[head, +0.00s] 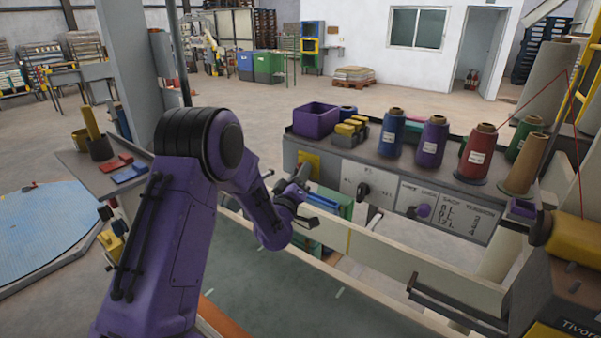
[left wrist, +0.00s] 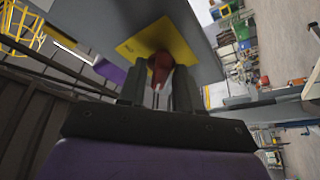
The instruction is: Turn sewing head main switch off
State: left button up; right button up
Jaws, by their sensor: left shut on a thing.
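The main switch has a red handle (left wrist: 160,66) on a yellow plate (left wrist: 132,47), fixed to the grey panel. In the head view the yellow plate (head: 309,161) is at the left end of the panel front, below the purple bin, and the handle is hidden behind my gripper. My left gripper (head: 301,180) reaches up to this plate. In the left wrist view its two dark fingers (left wrist: 158,88) stand on either side of the red handle, shut on it. The handle's exact turn is hard to tell. My right gripper is not in view.
Several thread cones, such as a red one (head: 478,153), and a purple bin (head: 316,120) stand on the shelf above. A pale rail (head: 400,262) runs below.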

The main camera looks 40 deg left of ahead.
pick_arm(q)
jog(key=shift+n, duration=0.3)
jog(key=o, duration=0.7)
jog(key=shift+o, duration=0.2)
jog(key=b+v, duration=0.4)
jog(key=v, duration=0.6)
jog(key=shift+s, duration=0.25)
jog(key=shift+d, duration=0.15)
